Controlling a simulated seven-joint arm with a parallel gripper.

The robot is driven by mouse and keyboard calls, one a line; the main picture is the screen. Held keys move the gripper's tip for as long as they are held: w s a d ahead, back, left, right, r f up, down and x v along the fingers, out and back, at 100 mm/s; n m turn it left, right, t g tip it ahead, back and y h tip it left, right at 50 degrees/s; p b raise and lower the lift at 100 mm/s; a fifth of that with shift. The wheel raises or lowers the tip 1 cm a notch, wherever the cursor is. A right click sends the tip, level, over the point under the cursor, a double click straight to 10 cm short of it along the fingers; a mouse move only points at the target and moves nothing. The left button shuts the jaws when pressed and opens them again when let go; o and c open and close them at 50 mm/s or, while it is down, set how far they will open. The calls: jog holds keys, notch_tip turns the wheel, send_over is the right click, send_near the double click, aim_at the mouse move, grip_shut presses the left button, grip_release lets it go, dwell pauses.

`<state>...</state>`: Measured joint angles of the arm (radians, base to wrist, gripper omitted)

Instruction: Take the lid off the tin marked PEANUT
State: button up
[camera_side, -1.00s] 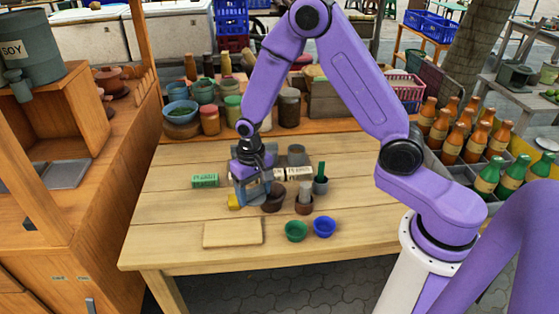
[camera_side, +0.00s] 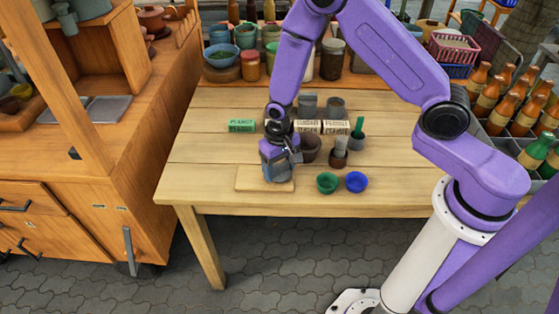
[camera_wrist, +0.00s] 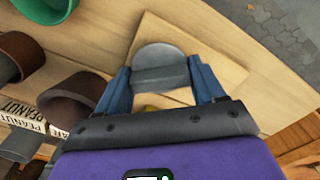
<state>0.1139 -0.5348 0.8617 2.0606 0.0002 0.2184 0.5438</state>
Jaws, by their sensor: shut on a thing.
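My gripper (camera_wrist: 160,82) is shut on a grey round lid (camera_wrist: 160,56) with a raised ridge, one blue finger on each side. In the side view my gripper (camera_side: 278,172) is low over the wooden board (camera_side: 246,182); I cannot tell whether the lid touches it. Two dark grey tins (camera_side: 307,104) (camera_side: 336,106) stand behind white label cards. The right card (camera_side: 336,127) seems to read PEANUT; the left card (camera_side: 306,127) is hard to read. A PEANUT card also shows in the wrist view (camera_wrist: 18,112). A green card (camera_side: 241,126) lies further left.
A brown bowl (camera_side: 311,149) stands just right of my gripper.

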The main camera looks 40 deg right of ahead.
jog(key=shift+f, duration=0.25)
jog(key=o, duration=1.1)
jog(key=shift+o, duration=0.2)
jog(key=shift+r, duration=0.1)
jog(key=shift+r, duration=3.45)
notch_tip(320, 180, up, 5)
